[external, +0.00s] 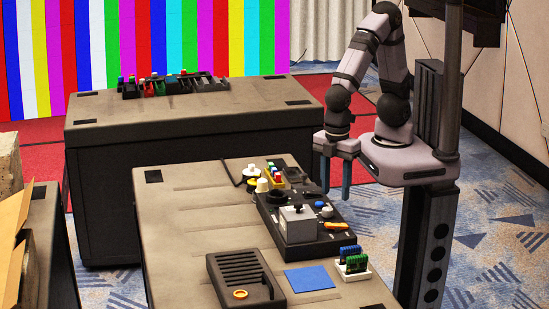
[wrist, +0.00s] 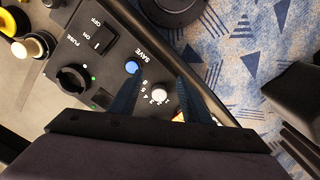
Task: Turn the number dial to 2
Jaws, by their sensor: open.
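The number dial (wrist: 160,96) is a small white knob with white printed digits around its left side, on a black control panel (wrist: 112,72). My gripper (wrist: 157,74) points down at the panel with its two blue fingers open. In the external view my gripper (external: 336,192) hangs at the table's right side, next to the panel (external: 272,212). The dial's pointer mark is too small to read.
A blue save button (wrist: 132,66) sits by the left finger. A power switch (wrist: 98,37) and black knob (wrist: 75,78) are farther left. A grey box (external: 298,224) and orange-handled item (external: 337,226) stand on the panel. Patterned carpet (wrist: 250,55) lies past the panel's edge.

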